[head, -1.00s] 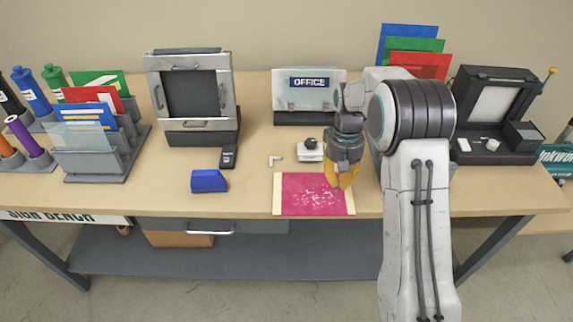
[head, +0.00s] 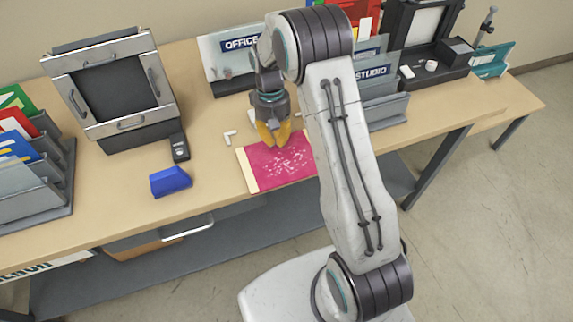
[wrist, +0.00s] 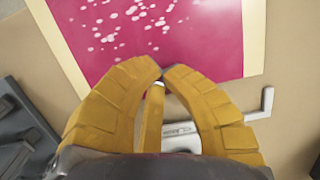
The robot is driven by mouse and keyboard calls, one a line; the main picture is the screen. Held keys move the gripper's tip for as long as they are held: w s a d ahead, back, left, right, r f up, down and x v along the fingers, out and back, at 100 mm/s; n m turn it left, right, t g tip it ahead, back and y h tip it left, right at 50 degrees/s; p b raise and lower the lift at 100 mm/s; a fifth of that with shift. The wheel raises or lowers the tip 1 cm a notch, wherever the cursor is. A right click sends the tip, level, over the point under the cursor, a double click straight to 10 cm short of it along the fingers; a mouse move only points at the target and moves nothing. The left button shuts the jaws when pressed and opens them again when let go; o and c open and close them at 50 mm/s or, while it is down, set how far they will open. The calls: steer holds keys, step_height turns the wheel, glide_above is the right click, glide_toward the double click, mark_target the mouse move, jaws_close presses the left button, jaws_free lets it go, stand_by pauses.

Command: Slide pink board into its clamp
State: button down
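The pink board (head: 280,160), speckled with white and edged with pale strips, lies flat on the table. It fills the top of the wrist view (wrist: 150,35). My gripper (head: 275,143) points down over its far part. No part is clearly marked as the clamp; a metal frame with handles (head: 142,48) stands on a dark base at left, and a clear OFFICE panel (head: 216,57) stands in a dark holder.
A blue block (head: 170,182) and a dark handheld device (head: 180,148) lie left of the board. A small white L-shaped piece (head: 230,136) lies just beyond it. Sheet racks (head: 60,165) stand at far left.

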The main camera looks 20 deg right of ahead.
mark_target(288, 171)
steer(key=s, duration=0.8)
steer(key=shift+s+p, duration=0.25)
steer(key=shift+p, duration=0.15)
steer(key=shift+s+f, duration=0.1)
steer(key=shift+f, duration=0.65)
steer(key=shift+f, duration=0.1)
